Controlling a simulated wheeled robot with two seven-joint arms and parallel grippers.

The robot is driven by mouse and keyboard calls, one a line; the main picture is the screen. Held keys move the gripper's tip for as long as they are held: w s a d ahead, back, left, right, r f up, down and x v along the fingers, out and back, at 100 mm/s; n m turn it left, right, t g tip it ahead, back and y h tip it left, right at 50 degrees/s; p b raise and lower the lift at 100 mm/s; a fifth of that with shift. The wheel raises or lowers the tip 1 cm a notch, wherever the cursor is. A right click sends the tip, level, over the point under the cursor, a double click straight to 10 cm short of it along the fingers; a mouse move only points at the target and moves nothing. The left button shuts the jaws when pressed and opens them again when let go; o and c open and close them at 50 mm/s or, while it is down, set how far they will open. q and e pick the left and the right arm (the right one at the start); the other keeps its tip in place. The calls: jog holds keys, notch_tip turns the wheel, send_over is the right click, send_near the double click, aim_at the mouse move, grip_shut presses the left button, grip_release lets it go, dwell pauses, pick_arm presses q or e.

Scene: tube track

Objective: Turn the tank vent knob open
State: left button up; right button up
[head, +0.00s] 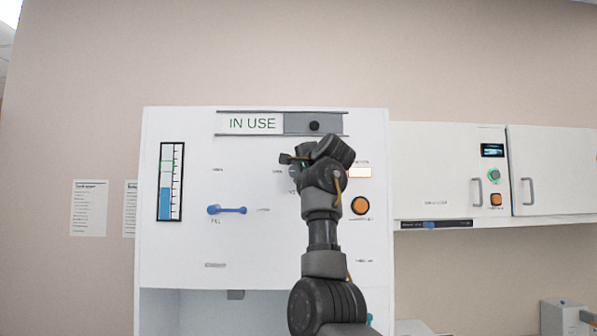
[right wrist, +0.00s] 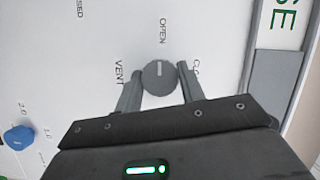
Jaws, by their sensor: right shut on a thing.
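The grey round tank vent knob (right wrist: 159,77) shows in the right wrist view, with a white mark pointing up to the OPEN label (right wrist: 163,31). A partly hidden CLO... label (right wrist: 196,68) is at its right, and VENT (right wrist: 119,73) is at its left. My right gripper (right wrist: 160,81) is shut on the knob, one finger on each side. In the head view my right gripper (head: 296,160) is at the white panel (head: 180,262), and it and the arm mostly cover the knob (head: 293,172). My left gripper is out of view.
A blue FILL handle (head: 227,210) and a level gauge (head: 171,182) are on the panel's left. An orange button (head: 360,205) is right of my arm. The IN USE sign (head: 252,124) is above. A blue dial (right wrist: 18,137) shows in the wrist view. White cabinets (head: 450,165) adjoin at right.

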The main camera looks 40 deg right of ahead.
jog(key=shift+f, duration=0.15)
jog(key=o, duration=1)
jog(key=shift+s, duration=0.1)
jog(key=shift+s+a+b, duration=0.1)
jog(key=shift+s+b, duration=0.25)
jog(key=shift+b, duration=0.1)
jog(key=b+v, duration=0.5)
jog(key=v, duration=0.5)
jog(key=shift+b, duration=0.4)
jog(key=shift+w, duration=0.1)
